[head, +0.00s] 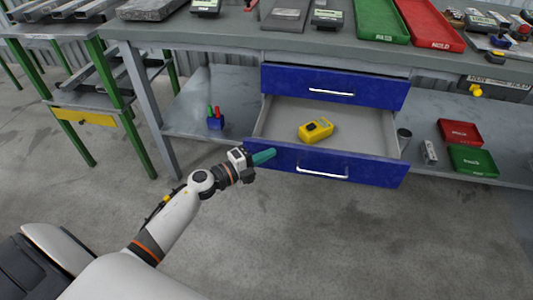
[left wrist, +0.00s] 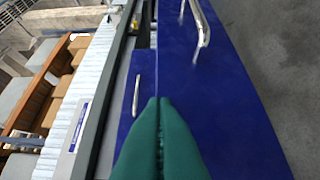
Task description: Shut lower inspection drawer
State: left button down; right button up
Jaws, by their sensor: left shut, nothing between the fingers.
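The lower inspection drawer is blue-fronted (head: 370,171) and stands pulled out under the table in the head view, with a silver bar handle (head: 321,173). A yellow device (head: 316,131) lies inside on its grey floor. The upper drawer (head: 375,91) above it looks shut. My left gripper (head: 264,156) has green fingers, shut and empty, at the left end of the lower drawer's front; contact cannot be told. In the left wrist view the shut fingers (left wrist: 159,125) point at the blue front (left wrist: 225,90) and its handle (left wrist: 202,30). My right gripper is not in view.
The grey worktable (head: 240,40) carries a green tray (head: 381,20) and a red tray (head: 428,22). The lower shelf holds a blue holder (head: 215,121), a red bin (head: 460,133) and a green bin (head: 473,159). Floor in front of the drawer is clear.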

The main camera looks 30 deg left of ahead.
pick_arm(q)
jog(key=shift+w+a, duration=0.1)
jog(key=shift+w, duration=0.3)
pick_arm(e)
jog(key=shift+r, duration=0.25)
pick_arm(q)
jog(key=shift+w, duration=0.1)
